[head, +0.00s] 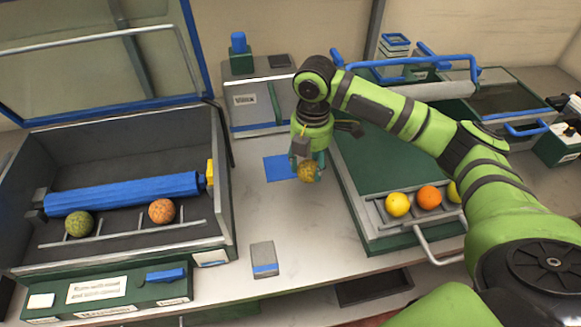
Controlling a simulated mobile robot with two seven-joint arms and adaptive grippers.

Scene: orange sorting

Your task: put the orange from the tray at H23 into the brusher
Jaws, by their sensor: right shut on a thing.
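My right gripper (307,168) is shut on a mottled brownish-orange orange (307,172). It holds the orange over the worktop, beside a blue square (276,168); I cannot tell its exact height. The likely brusher is the grey open box (226,190) at the left, with a blue roller (125,193) and a raised clear lid (100,50). A greenish fruit (79,224) and a rough orange fruit (162,211) sit in it in front of the roller. A tray (376,216) at the right holds yellow and orange fruits. No H23 label is readable. My left gripper is not in view.
A small grey and blue block (264,259) lies on the worktop between brusher and tray. A handle (438,246) sticks out from the tray unit. The worktop (310,235) in the middle is mostly clear.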

